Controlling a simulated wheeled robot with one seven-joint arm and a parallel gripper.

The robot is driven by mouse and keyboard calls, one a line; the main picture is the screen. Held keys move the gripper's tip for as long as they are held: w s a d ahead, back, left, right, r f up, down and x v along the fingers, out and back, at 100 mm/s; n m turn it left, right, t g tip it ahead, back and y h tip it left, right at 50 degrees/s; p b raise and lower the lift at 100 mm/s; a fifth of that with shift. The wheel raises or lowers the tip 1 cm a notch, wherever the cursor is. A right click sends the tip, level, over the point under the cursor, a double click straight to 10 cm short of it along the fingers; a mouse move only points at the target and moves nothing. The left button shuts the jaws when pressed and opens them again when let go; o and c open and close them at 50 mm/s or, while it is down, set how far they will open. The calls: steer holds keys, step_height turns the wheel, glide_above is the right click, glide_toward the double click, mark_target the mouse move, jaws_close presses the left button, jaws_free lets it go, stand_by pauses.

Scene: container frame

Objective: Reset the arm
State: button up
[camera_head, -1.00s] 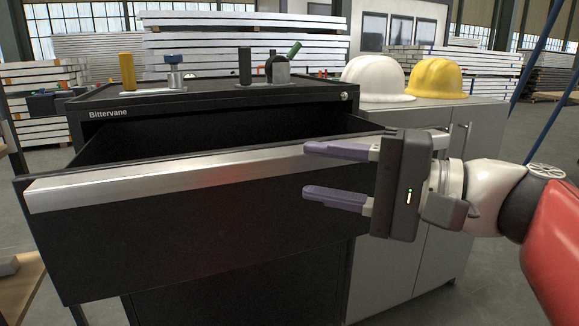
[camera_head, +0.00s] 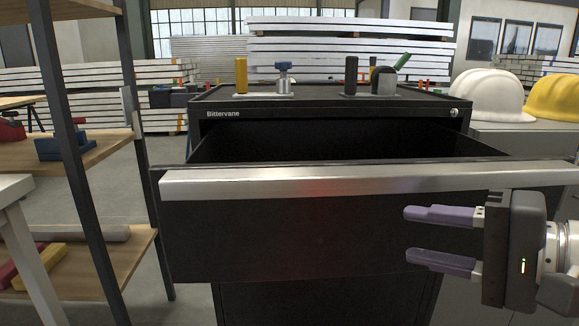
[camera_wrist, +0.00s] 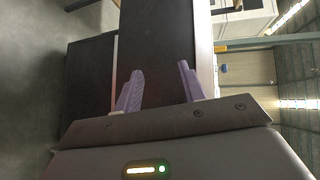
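My gripper (camera_head: 440,240) is at the lower right of the head view, in front of the drawer front and below its bright metal edge. Its two purple fingers point left and stand apart with nothing between them. The wrist view also shows the open fingers (camera_wrist: 158,88) in front of the dark drawer front. The black cabinet's top drawer (camera_head: 300,235) is pulled open toward me, and the part of its inside that shows looks dark and empty. Whether the gripper touches the drawer cannot be told.
The black cabinet (camera_head: 330,113) carries several tools and holders on top. White (camera_head: 487,93) and yellow (camera_head: 553,98) hard hats sit on a grey cabinet at the right. A shelf rack (camera_head: 80,150) with coloured items stands at the left. Floor shows between rack and cabinet.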

steer(key=a+f+n+g+h+p, duration=0.1)
steer(key=f+n+h, duration=0.3)
steer(key=f, duration=0.4)
steer(key=a+f+n+g+h+p, duration=0.2)
steer(key=f+n+g+h+p, duration=0.2)
steer(key=f+h, duration=0.3)
step_height(320, 180, down, 2)
steer(key=shift+s+f+n, duration=0.15)
steer(key=shift+s+n, duration=0.1)
steer(key=shift+n, duration=0.05)
